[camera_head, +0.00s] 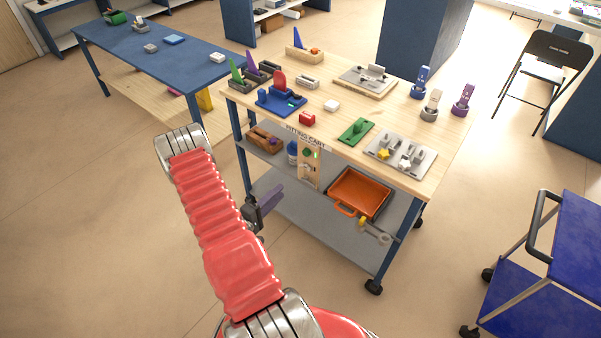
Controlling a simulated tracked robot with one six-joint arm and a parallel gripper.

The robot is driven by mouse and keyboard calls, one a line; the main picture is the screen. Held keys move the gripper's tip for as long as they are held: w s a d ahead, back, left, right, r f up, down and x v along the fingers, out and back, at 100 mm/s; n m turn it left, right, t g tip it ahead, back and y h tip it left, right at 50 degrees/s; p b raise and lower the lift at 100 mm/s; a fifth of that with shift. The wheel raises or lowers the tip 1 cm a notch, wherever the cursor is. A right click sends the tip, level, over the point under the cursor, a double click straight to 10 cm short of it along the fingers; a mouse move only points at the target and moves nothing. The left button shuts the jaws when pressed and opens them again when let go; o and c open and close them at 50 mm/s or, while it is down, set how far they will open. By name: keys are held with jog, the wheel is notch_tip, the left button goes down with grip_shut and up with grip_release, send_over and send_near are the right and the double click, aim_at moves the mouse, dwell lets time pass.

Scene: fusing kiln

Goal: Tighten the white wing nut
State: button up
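A light grey plate (372,151) lies on the cart's top near its front right corner. Several small upright fittings stand on it. One is a yellow knob (383,154), and to its right is a small whitish piece (405,162) that may be the white wing nut. It is too small to tell its shape or how tight it sits. My gripper (268,204) is a dark shape with a purple part, low in front of the cart's left side, well away from the plate. I cannot tell whether the purple part is a finger or something held.
The wooden-topped cart (335,118) also bears a green block (356,130), a red block (307,119) and several upright holders. An orange tray (343,208) sits on its lower shelf. A blue trolley (570,245) stands at right, a blue table (125,52) at left. Floor in front is clear.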

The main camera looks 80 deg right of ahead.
aim_at(304, 169)
jog(key=shift+d, duration=0.1)
jog(key=x, duration=1.3)
jog(key=shift+s+d, duration=0.2)
jog(key=shift+d, duration=0.05)
jog(key=shift+c, duration=0.4)
grip_shut()
